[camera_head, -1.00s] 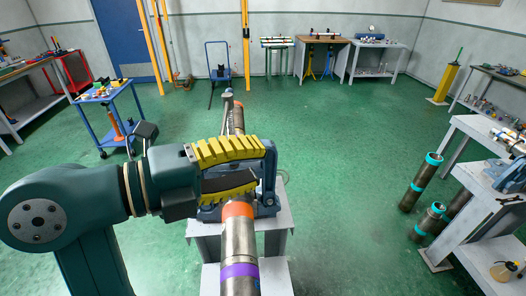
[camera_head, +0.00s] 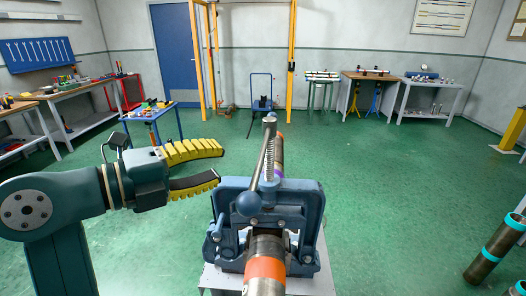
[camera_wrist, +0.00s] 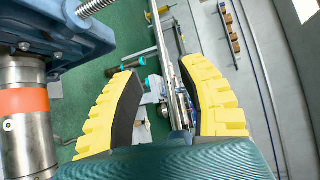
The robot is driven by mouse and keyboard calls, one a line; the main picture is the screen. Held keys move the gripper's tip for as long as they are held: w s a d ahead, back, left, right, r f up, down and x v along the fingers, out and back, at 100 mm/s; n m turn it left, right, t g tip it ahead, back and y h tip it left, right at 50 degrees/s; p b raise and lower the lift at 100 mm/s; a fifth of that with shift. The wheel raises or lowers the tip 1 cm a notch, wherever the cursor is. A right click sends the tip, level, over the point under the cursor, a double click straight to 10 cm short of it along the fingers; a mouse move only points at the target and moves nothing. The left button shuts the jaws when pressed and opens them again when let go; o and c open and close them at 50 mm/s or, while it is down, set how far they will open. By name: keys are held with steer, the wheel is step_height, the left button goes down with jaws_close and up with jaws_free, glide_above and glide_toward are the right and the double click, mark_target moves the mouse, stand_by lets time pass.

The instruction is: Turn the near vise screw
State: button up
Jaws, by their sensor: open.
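The near vise (camera_head: 305,197) is a blue yoke clamped over a metal pipe (camera_head: 268,246) with an orange band. Its threaded screw (camera_head: 269,160) stands upright above the yoke, with a grey head on top. A slanted handle bar (camera_head: 260,165) runs from that head down to a dark blue ball at its lower end. My gripper (camera_head: 221,164) is left of the screw and handle, apart from them, with its yellow ribbed fingers spread and empty. In the wrist view, the fingers (camera_wrist: 163,70) are wide apart; part of the blue vise (camera_wrist: 32,35) and its screw thread (camera_wrist: 92,7) lie to their left.
The vise stands on a grey stand (camera_head: 225,280). Green floor is open around it. A blue cart (camera_head: 150,115) is at the back left. Workbenches line the walls.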

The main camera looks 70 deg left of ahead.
mark_target(263, 149)
steer(key=x, duration=1.1)
steer(key=shift+w, duration=0.1)
jaws_close()
